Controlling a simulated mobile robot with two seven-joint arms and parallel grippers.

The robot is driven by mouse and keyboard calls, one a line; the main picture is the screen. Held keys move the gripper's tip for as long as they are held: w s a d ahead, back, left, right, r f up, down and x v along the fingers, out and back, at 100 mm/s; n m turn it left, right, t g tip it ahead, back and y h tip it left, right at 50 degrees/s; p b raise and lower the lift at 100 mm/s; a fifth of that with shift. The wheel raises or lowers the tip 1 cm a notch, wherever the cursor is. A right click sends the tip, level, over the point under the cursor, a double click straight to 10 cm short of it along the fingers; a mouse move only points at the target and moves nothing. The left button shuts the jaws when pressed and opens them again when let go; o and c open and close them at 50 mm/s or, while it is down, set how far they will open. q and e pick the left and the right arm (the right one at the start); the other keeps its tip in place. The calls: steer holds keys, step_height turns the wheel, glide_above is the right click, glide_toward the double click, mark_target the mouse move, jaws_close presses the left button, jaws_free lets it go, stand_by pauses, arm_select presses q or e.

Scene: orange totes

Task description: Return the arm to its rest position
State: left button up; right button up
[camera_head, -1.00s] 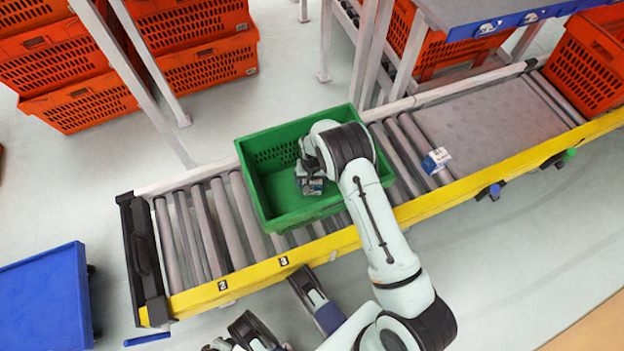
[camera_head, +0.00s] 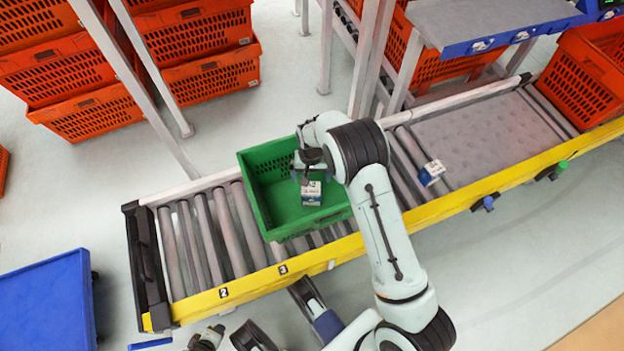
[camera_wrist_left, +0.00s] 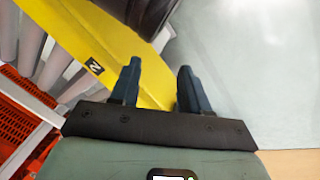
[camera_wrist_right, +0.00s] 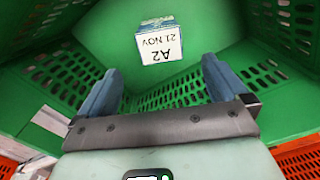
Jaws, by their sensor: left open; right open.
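My right gripper (camera_head: 303,172) is over the green tote on the conveyor, its arm coming in from the lower right. In the right wrist view its fingers (camera_wrist_right: 155,85) are spread wide with nothing between them. A small white and blue box (camera_head: 311,193) lies inside the green tote, apart from the fingers; its label reads A2 21 NOV in the right wrist view (camera_wrist_right: 160,45). My left gripper (camera_wrist_left: 155,85) is open and empty in the left wrist view, near the conveyor's yellow edge. In the head view it is low at the bottom left, partly cut off.
The green tote (camera_head: 254,198) stands on the roller conveyor (camera_head: 240,290). Another small box (camera_head: 431,172) is on the conveyor to its right. Orange totes (camera_head: 90,107) are stacked at the back left, with more at the right. A blue cart (camera_head: 45,305) is at lower left.

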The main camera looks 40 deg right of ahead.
steer(key=shift+r, duration=0.3)
stand_by(0.4)
